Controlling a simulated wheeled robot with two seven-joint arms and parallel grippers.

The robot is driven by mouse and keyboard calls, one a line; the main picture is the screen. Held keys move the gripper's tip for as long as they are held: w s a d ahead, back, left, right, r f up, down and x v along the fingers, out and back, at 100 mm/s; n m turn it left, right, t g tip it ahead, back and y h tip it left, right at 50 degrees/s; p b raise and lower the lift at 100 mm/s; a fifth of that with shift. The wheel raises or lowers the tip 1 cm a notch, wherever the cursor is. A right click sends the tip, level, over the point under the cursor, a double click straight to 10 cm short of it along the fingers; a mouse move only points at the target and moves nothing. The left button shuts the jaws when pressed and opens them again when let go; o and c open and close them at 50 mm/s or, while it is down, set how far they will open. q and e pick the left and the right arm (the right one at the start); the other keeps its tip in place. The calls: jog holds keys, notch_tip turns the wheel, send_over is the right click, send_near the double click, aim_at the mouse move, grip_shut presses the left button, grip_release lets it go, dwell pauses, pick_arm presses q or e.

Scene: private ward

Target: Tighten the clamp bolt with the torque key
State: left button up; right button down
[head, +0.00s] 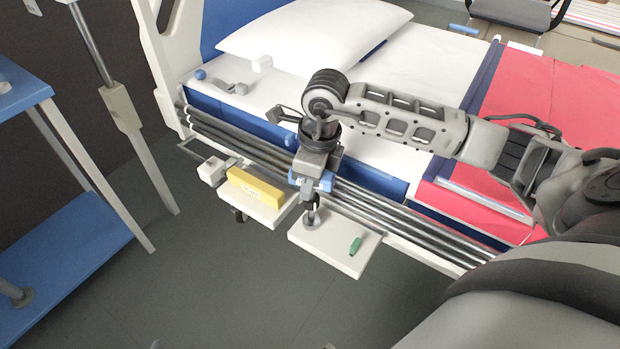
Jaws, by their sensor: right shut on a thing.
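My right gripper (310,185) points down in front of the bed's side rails. It is shut on a slim grey upright tool (312,203), which looks like the torque key. The tool's lower end is over the left part of a small white shelf (345,262); I cannot tell whether they touch. Blue parts show at the gripper's fingers. The fingers and wrist hide the tool's top and part of the rails. I cannot make out the clamp or its bolt clearly. My left gripper is out of view.
A green piece (355,246) lies on the shelf. A yellow box (255,187) sits on another white shelf (262,213) to its left. Dark rails (400,222) run along the bed (425,62). A blue trolley (60,255) stands at left. The floor between is clear.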

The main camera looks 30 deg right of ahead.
jog(key=shift+m, duration=0.4)
notch_tip(320, 180, up, 6)
jog(key=p, duration=0.4)
jog(key=shift+r+p, duration=0.2)
jog(key=shift+p, duration=0.1)
jog(key=shift+f, duration=0.1)
